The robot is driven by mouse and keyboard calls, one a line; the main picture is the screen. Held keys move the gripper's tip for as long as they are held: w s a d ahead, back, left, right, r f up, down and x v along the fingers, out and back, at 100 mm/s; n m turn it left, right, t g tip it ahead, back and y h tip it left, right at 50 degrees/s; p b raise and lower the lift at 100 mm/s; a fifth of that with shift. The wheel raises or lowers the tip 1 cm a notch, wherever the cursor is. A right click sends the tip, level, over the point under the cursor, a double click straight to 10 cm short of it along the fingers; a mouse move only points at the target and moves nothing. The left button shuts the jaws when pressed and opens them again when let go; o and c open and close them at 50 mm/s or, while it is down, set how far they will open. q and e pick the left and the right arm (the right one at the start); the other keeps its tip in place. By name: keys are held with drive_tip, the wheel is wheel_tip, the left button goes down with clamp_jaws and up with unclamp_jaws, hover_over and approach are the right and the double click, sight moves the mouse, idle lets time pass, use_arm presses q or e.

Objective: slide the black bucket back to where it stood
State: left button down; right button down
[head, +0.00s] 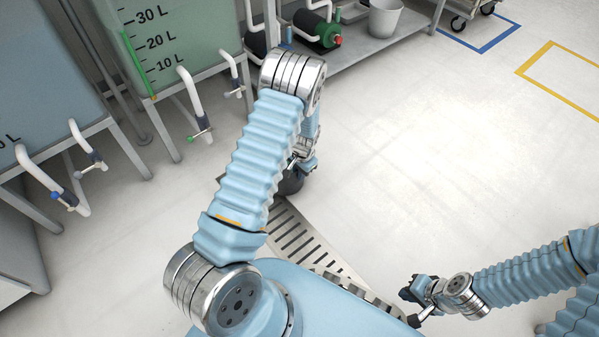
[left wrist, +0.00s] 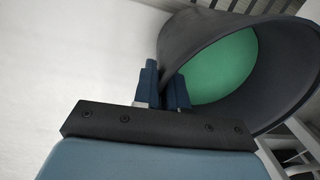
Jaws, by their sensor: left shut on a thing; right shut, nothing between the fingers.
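The black bucket (head: 291,184) stands low near the floor grate, mostly hidden behind my left arm in the head view. In the left wrist view the bucket (left wrist: 285,65) fills the upper right, its open mouth showing a green surface (left wrist: 222,68) inside. I cannot tell whether its base touches the floor. My left gripper (head: 299,166) is at the bucket; its blue fingers (left wrist: 168,88) are shut on the bucket's rim. My right gripper (head: 407,293) is shut and empty at the lower right, well apart from the bucket.
A slotted floor grate (head: 297,238) runs below the bucket. Tanks with litre marks (head: 175,45) and several taps stand at the left. A grey shelf (head: 350,48) at the back holds a pale bucket (head: 385,18) and a green pump (head: 326,34). Floor at the right is clear.

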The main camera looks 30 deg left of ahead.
use_arm(q)
drive_tip(key=shift+d, duration=0.1)
drive_tip(key=c, duration=1.1)
unclamp_jaws()
wheel_tip(320, 180, up, 14)
drive_tip(key=d+p, duration=0.1)
drive_tip(key=p, duration=0.2)
drive_tip(key=shift+s+d+f, duration=0.15)
drive_tip(key=shift+s, duration=0.05)
drive_tip(key=s+d+n+h+p, duration=0.4)
drive_tip(key=s+d+p, duration=0.6)
drive_tip(key=s+d, duration=0.8)
drive_tip(key=shift+s+d+r+t+h+p, duration=0.35)
drive_tip(key=shift+s+h, duration=0.25)
drive_tip(key=shift+s, duration=0.2)
